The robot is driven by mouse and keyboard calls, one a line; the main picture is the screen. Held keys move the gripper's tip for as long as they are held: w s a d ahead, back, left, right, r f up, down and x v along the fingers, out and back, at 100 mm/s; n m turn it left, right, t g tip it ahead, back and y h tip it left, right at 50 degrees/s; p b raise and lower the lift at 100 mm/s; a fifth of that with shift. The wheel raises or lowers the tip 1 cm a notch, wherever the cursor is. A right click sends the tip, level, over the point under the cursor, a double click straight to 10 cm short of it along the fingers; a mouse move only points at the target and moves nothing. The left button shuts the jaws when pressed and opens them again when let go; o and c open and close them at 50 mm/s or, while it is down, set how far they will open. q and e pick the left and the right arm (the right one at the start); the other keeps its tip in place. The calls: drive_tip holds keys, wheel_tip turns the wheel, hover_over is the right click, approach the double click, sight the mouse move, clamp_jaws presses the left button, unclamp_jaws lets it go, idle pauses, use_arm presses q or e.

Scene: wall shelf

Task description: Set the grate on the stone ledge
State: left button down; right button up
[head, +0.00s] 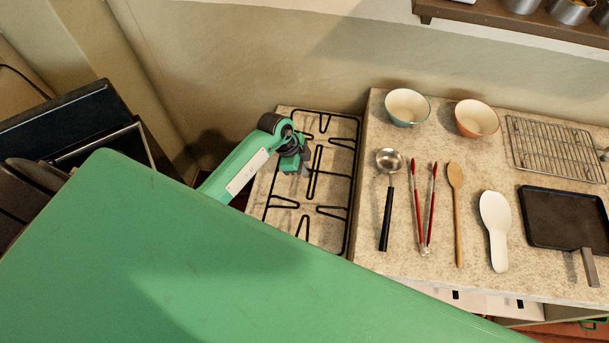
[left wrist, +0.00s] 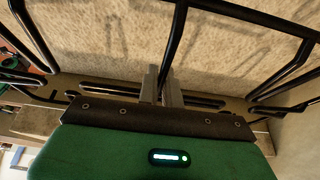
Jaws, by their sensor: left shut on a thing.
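The black wire grate (head: 347,190) lies over the pale speckled stone ledge (head: 262,178), left of the counter. My left gripper (head: 304,168) is over the middle of the grate. In the left wrist view, the grey fingers of my left gripper (left wrist: 163,86) are shut on a black bar of the grate (left wrist: 176,40). Blurred shadows of the bars fall on the stone ledge (left wrist: 235,45). I cannot tell whether the grate touches the stone or hangs just above it. My right gripper is in neither view.
The stone counter (head: 395,272) on the right holds a ladle (head: 386,205), red tongs (head: 416,210), a wooden spoon (head: 457,210), a white spatula (head: 495,230), two bowls (head: 407,107), a wire rack (head: 555,150) and a dark square pan (head: 560,218). A wall stands behind.

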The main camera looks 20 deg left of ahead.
use_arm(q)
drive_tip(key=shift+f, duration=2.7)
drive_tip(key=c, duration=1.6)
unclamp_jaws()
drive_tip(key=shift+s+a+r, duration=0.1)
drive_tip(key=shift+a+r, duration=0.2)
drive_tip(key=shift+r, duration=0.25)
drive_tip(key=b+v, duration=0.2)
drive_tip(key=v, duration=0.8)
drive_tip(key=shift+a+r, duration=0.15)
drive_tip(key=shift+r, duration=0.2)
